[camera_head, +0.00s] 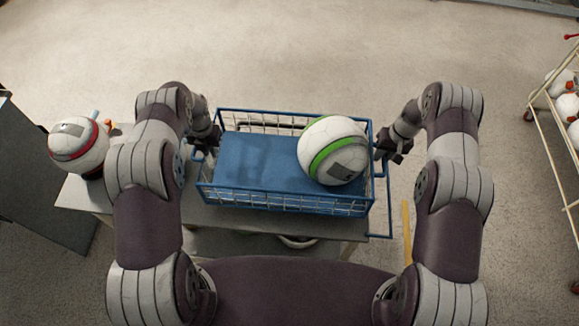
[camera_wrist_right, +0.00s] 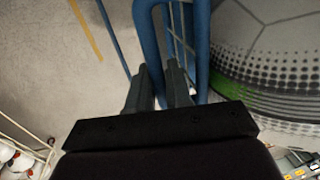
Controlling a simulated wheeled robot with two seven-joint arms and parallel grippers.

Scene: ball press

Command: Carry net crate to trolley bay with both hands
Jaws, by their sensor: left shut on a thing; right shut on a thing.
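The net crate (camera_head: 250,207) is a blue wire basket with a blue floor, over the grey table in the middle of the head view. A white ball with a green band (camera_head: 333,150) lies in its right half; the ball (camera_wrist_right: 270,60) also fills the right of the right wrist view. My left gripper (camera_head: 208,143) is shut at the crate's left end, on its handle. My right gripper (camera_head: 385,153) is at the right end; in the right wrist view its fingers (camera_wrist_right: 163,85) close around the blue handle bar. Whether the crate touches the table is unclear.
A trolley rack (camera_head: 550,120) with several white balls stands at the far right. A white ball with a red band (camera_head: 80,145) sits at the table's (camera_head: 90,196) left end. A dark cabinet (camera_head: 38,185) is at the left. The floor behind the table is clear.

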